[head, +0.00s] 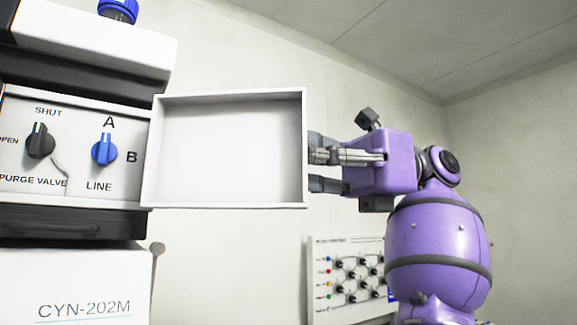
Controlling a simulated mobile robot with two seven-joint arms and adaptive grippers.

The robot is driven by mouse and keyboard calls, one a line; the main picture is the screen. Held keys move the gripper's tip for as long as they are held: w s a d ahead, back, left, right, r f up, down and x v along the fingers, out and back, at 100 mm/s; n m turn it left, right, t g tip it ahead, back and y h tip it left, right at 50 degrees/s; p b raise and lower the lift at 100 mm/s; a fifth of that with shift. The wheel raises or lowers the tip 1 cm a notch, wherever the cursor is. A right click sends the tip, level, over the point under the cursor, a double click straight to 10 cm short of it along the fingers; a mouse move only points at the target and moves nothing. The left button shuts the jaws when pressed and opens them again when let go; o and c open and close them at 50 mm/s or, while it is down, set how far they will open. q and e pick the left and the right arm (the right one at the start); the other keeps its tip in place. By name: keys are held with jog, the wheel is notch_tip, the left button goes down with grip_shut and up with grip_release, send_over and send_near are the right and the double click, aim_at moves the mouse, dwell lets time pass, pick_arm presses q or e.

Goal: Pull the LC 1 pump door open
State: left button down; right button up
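The white pump door (230,203) stands swung open to the right of the pump front, with its hollow, rimmed inner face towards me. The uncovered pump front (75,160) shows a black purge valve knob (40,141) and a blue line knob (104,150). No "LC 1" label shows. My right gripper (314,163) is at the door's free right edge, its fingers spread apart one above the other. The fingertips end at or just behind that edge, so I cannot tell whether they touch it. My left gripper is out of view.
Below the pump is a white unit marked CYN-202M (84,308). A blue-capped bottle (118,11) stands on top of the stack. A panel with coloured dots and black fittings (350,275) is behind, below my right arm. The room right of the door is otherwise bare wall.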

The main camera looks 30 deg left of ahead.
jog(key=shift+f, duration=0.25)
dwell(0.8)
